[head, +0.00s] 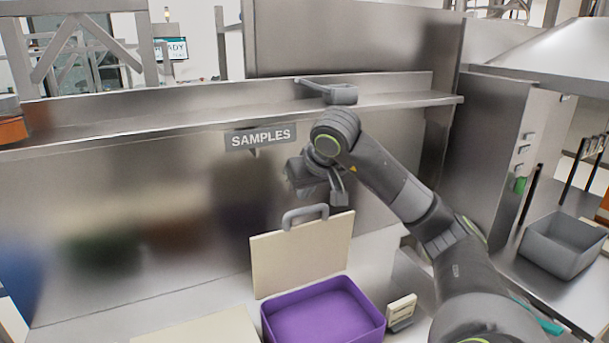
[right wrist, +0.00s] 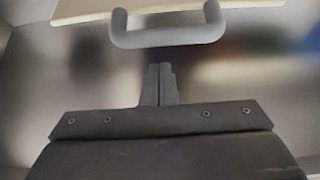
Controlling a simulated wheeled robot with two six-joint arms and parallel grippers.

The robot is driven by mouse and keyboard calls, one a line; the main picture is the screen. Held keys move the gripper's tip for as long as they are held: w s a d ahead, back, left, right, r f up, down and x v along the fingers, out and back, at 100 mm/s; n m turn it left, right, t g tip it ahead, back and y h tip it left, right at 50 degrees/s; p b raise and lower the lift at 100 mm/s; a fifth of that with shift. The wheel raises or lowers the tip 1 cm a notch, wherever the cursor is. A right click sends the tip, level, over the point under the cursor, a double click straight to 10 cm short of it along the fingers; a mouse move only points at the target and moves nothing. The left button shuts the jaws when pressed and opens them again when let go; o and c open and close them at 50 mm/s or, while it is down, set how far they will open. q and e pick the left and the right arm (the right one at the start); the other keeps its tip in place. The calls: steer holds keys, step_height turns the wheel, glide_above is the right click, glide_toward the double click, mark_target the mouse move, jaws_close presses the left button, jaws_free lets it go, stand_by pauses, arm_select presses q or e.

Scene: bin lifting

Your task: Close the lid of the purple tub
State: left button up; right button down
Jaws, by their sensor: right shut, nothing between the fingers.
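The purple tub (head: 325,318) stands on the steel counter at the bottom of the head view and looks empty. Its cream lid (head: 302,254) stands upright, open, at the tub's back edge. A grey loop handle (head: 305,214) sits at the lid's top edge; it also shows in the right wrist view (right wrist: 168,37). The lid (right wrist: 75,10) shows there at the top edge. My right gripper (head: 338,198) is shut and empty, just above and to the right of the handle, apart from it. Its closed fingers (right wrist: 159,82) point toward the handle. My left gripper is not in view.
A steel shelf (head: 200,116) with a "SAMPLES" sign (head: 260,137) runs behind the lid. A cream panel (head: 200,329) lies left of the tub, and a small cream-and-grey item (head: 401,312) stands right of it. A grey bin (head: 562,246) stands far right.

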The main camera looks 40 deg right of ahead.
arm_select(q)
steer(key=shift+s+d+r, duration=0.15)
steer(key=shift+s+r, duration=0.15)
arm_select(e)
steer(key=shift+s+a+f, duration=0.15)
steer(key=shift+s, duration=0.3)
steer(key=shift+s+a+f, duration=0.1)
steer(key=shift+s+a, duration=0.05)
steer(key=shift+s, duration=0.25)
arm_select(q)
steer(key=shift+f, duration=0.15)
arm_select(e)
steer(key=shift+s, duration=0.1)
